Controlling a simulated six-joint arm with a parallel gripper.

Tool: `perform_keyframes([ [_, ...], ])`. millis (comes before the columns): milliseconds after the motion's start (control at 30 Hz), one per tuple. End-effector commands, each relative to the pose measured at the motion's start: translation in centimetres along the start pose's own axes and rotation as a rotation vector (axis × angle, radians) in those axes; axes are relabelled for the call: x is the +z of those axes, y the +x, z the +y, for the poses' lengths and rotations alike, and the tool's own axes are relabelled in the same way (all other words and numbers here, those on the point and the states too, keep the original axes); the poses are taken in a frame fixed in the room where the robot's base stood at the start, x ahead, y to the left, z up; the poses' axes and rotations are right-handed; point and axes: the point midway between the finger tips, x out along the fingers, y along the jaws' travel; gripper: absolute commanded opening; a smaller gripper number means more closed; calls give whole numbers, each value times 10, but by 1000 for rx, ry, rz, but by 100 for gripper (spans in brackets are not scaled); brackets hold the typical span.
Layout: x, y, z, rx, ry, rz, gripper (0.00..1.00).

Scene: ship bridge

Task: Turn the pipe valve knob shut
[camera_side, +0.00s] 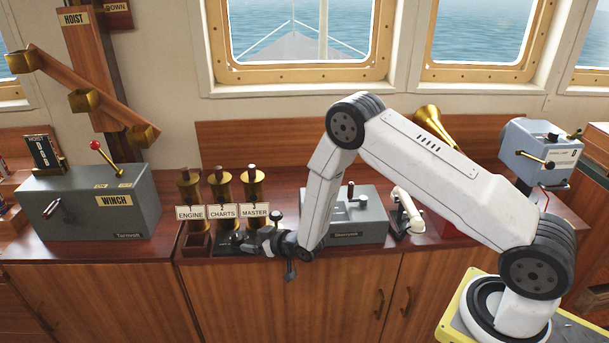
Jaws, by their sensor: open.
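My white arm reaches down from the right to the counter's front edge, and my dark gripper (268,243) is at its end, pointing left. The gripper is open, with no object seen held in it. A small dark knob-like fitting (237,239) sits on a dark base just left of the gripper, in front of the brass cylinders. It may be the pipe valve knob, but it is too small and too close to the gripper to be sure. I cannot tell whether the jaws touch it or how far it is turned.
Brass cylinders labelled ENGINE (188,187), CHARTS (220,186) and MASTER (252,187) stand close behind. The grey WINCH box (90,207) is left. A grey lever box (358,222), a white handset (408,210) and a brass horn (434,122) are right. Bare counter (165,195) shows beside the winch.

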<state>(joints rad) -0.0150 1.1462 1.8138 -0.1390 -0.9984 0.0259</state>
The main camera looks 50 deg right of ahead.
Motion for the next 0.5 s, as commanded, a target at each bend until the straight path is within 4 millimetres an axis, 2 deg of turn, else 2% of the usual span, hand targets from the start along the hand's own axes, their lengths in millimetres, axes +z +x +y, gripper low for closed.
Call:
perform_keyframes([
  [500,0,44,0,0,1,0,84],
])
